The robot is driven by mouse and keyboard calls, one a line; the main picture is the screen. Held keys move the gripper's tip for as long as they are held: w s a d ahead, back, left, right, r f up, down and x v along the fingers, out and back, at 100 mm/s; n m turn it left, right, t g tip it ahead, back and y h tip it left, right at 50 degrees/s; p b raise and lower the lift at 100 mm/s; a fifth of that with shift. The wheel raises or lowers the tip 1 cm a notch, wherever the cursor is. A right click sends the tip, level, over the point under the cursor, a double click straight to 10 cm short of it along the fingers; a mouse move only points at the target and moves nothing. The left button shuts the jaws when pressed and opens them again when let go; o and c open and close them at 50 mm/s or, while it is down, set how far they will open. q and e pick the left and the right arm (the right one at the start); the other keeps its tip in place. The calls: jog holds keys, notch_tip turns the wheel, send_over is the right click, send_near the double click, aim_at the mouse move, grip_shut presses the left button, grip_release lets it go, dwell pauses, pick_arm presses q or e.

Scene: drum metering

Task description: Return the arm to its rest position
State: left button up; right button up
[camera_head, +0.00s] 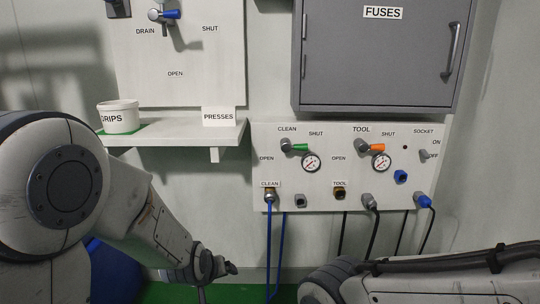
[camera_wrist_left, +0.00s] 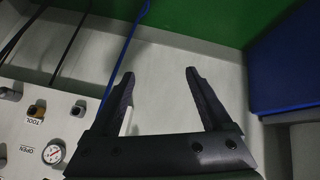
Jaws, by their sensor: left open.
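My left arm comes in from the left in the head view, bent downward. Its wrist and gripper end (camera_head: 215,268) hang low in front of the wall, left of and below the valve panel (camera_head: 320,183). In the left wrist view my left gripper (camera_wrist_left: 160,78) has its two dark fingers spread apart with nothing between them. Part of the panel with a gauge (camera_wrist_left: 53,154) shows at that view's left edge. My right arm (camera_head: 430,280) crosses the bottom right of the head view. Its gripper is out of view.
A shelf (camera_head: 175,136) holds a white DRIPS tub (camera_head: 118,117) and a PRESSES card (camera_head: 219,116). A grey FUSES cabinet (camera_head: 380,55) hangs above the panel. Blue hose (camera_head: 268,245) and dark cables hang below it. A blue object (camera_head: 112,270) stands behind my left arm.

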pick_arm(q)
jog(key=s+a+f+m+g+y, duration=0.1)
jog(key=s+a+m+g, duration=0.35)
jog(key=s, duration=0.95)
jog(key=s+d+r+m+g+h+p, duration=0.1)
jog(key=s+d+r+m+g+p, duration=0.35)
jog(key=s+d+r+p, duration=0.95)
notch_tip(320, 180, up, 39)
jog(key=a+m+t+p, duration=0.1)
jog(key=p, duration=3.3)
jog(key=shift+w+a+r, duration=0.2)
jog(key=shift+a, duration=0.1)
jog(key=shift+f, duration=0.1)
